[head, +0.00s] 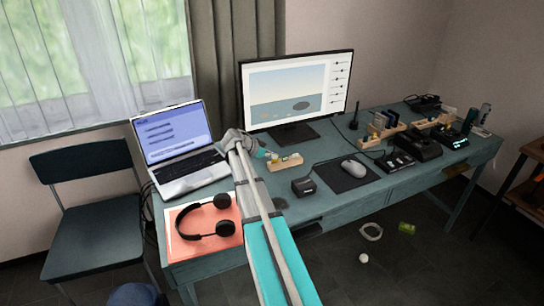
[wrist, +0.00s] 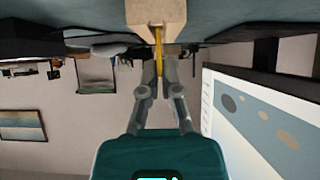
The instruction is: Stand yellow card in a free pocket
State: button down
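The yellow card (wrist: 158,48) shows edge-on as a thin upright strip between the fingertips of my gripper (wrist: 159,68) in the wrist view. The fingers are closed on it. Its far end overlaps a pale wooden block (wrist: 156,12), and I cannot tell whether it sits in a slot or only in front of it. In the head view my gripper (head: 262,152) is low over the desk, just left of a small wooden holder (head: 288,163). The card is too small to make out there, and the holder's pockets are not clear.
The desk (head: 316,205) also bears a laptop (head: 178,150), a monitor (head: 297,92), headphones (head: 208,219) on a red mat, a small black box (head: 303,186) and a mouse (head: 354,167) on a dark pad. Wooden racks (head: 382,130) with upright items stand at the right.

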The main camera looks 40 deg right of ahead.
jog(key=shift+f+b, duration=0.75)
jog(key=shift+f, duration=0.1)
jog(key=c, duration=0.7)
grip_release()
jog(key=shift+r, duration=0.2)
notch_tip(320, 180, up, 8)
jog(key=p, duration=0.8)
jog(key=shift+r+p, duration=0.2)
jog(key=shift+p, duration=0.2)
dwell(0.4)
jog(key=s+a+n+t+y+p, duration=0.1)
jog(key=s+a+n+y+p, duration=0.2)
jog(key=a, duration=1.1)
jog(key=s+a+r+n+t+y+p, duration=0.1)
jog(key=s+a+n+y+p, duration=0.2)
jog(key=s+a+n, duration=0.5)
jog(key=s+a+n+y+p, duration=0.3)
jog(key=s+a+n, duration=0.3)
jog(key=a, duration=1.4)
jog(key=shift+a+r+n+t+y+p, duration=0.2)
jog(key=shift+n+y, duration=0.25)
jog(key=shift+n, duration=0.5)
jog(key=shift+a+r+n+t+y+p, duration=0.15)
jog(key=shift+n+y, duration=0.3)
jog(key=shift+n, duration=0.5)
